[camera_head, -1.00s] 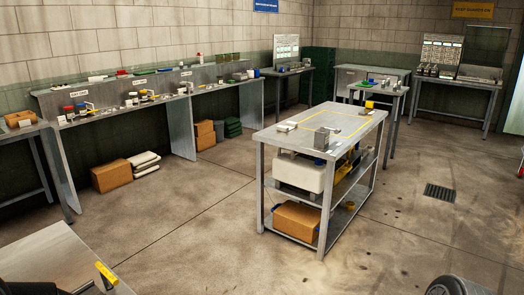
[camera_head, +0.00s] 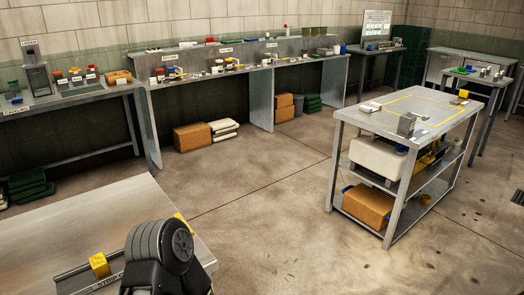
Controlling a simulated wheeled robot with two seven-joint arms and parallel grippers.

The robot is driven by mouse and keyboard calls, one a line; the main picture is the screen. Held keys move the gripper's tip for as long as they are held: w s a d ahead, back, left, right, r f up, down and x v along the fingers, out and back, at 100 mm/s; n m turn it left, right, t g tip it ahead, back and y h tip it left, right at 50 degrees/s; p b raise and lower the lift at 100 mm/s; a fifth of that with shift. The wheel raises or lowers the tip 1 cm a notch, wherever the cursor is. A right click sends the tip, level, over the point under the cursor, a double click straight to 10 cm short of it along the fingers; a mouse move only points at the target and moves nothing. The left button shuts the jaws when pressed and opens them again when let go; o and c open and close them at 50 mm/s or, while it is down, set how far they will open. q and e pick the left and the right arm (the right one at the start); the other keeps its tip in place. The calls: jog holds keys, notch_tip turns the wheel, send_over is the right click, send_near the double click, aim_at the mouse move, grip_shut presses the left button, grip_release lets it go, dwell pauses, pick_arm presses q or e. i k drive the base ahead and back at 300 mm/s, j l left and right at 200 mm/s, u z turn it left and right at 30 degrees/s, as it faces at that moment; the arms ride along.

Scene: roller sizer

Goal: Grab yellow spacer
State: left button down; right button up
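A yellow block (camera_head: 99,265) sits on a dark rail on the near metal table (camera_head: 95,215) at the lower left. A second yellow piece (camera_head: 184,222) lies at that table's right edge, partly hidden by a dark ribbed round part in front. A small yellow block (camera_head: 463,94) stands on the far right part of the middle table (camera_head: 385,120). I cannot tell for sure which of these is the yellow spacer. Neither of my grippers shows in the head view.
Long benches (camera_head: 245,70) with small parts line the back wall. A labelled side table (camera_head: 75,97) stands at the left. Cardboard boxes (camera_head: 192,138) lie under the benches. The floor (camera_head: 255,195) between the near table and the middle table is clear.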

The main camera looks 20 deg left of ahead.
aim_at(100, 266)
jog(key=u, duration=1.85)
jog(key=j+z, duration=0.2)
jog(key=z, duration=0.2)
jog(key=i, duration=0.05)
